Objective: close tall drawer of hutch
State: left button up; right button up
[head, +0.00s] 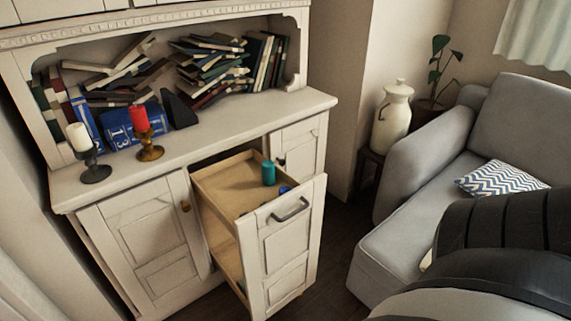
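The white hutch (210,132) stands at the left and centre. Its tall drawer (284,245) is pulled well out toward me. The drawer has a white panelled front with a grey bar handle (290,209) near its top and a wooden inside. A teal cylinder (268,173) stands inside on the upper level, and a small blue item (284,190) sits behind the front panel. A large dark and grey part of my own body fills the lower right. Neither gripper can be made out in the head view.
A grey sofa (413,218) with a patterned cushion (500,179) stands to the right. A strip of dark floor separates it from the drawer. Books (215,68), a red candle (139,118) and a white candle (77,137) are on the hutch. A white jug (392,118) stands behind.

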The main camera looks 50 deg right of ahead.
aim_at(274, 247)
jog(key=u, duration=0.65)
jog(key=i, duration=0.9)
jog(key=z, duration=2.95)
jog(key=i, duration=0.5)
jog(key=z, duration=0.2)
jog(key=k, duration=1.25)
jog(key=u, duration=0.35)
jog(key=i, duration=1)
